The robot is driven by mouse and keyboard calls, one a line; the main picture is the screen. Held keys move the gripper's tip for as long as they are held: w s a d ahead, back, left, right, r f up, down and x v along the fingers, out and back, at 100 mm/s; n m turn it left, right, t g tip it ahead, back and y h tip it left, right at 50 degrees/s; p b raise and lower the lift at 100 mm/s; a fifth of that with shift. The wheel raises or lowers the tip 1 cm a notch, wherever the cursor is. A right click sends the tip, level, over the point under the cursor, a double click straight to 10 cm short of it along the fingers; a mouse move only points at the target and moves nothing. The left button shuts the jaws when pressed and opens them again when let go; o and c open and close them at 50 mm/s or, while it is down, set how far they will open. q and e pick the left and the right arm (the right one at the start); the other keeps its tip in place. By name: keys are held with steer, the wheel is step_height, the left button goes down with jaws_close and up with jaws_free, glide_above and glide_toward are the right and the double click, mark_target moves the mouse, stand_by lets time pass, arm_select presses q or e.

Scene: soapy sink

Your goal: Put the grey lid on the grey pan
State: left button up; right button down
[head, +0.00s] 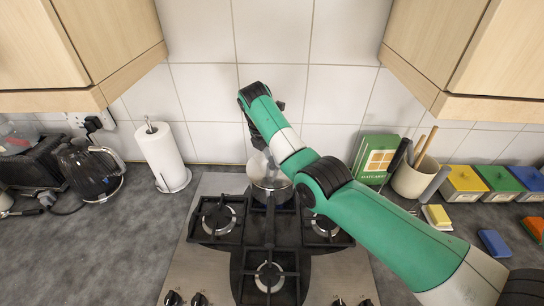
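The grey pan (272,190) stands on the back burner of the hob, partly behind my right arm. A pale grey, shiny shape that looks like the lid (257,166) is at the top of the pan, below my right gripper. I cannot tell whether it is seated or tilted on the rim. My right arm comes in from the right across the hob, and its dark wrist points down over the pan. The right gripper (262,145) is small and mostly hidden by the arm, so its fingers cannot be made out. My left gripper is not in view.
The steel hob (205,262) has black pan supports and front knobs. A paper towel roll (160,156) and a black kettle (90,172) stand left. A green book (374,158), a utensil pot (412,180) and coloured boxes (500,180) stand right. Left counter front is clear.

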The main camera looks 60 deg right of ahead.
steer(key=shift+f+b, duration=0.45)
steer(key=shift+f, duration=0.05)
stand_by(1.2)
stand_by(0.3)
steer(key=shift+c, duration=0.2)
jaws_free()
steer(key=shift+r, duration=0.1)
step_height(320, 180, up, 7)
steer(key=p, duration=0.7)
stand_by(0.4)
stand_by(0.4)
